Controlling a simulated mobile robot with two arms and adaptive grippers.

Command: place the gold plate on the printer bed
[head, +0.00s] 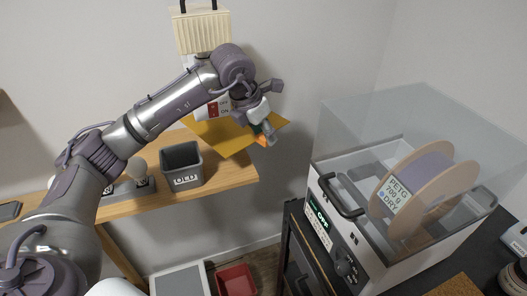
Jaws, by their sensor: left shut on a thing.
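The gold plate (228,140) is a thin, flat, shiny gold sheet in the head view, over the right end of the wooden shelf. My left gripper (264,131) is shut on the plate's right part, and my left arm hides some of the sheet. I cannot tell whether the plate clears the shelf or touches it. I cannot make out a printer bed in this view. My right gripper is not in view.
A grey bin marked OLD (182,168) stands on the wooden shelf (225,175). At right, a clear-lidded white machine (358,245) holds a filament spool (432,190) on a dark bench. A red bin (236,281) is below.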

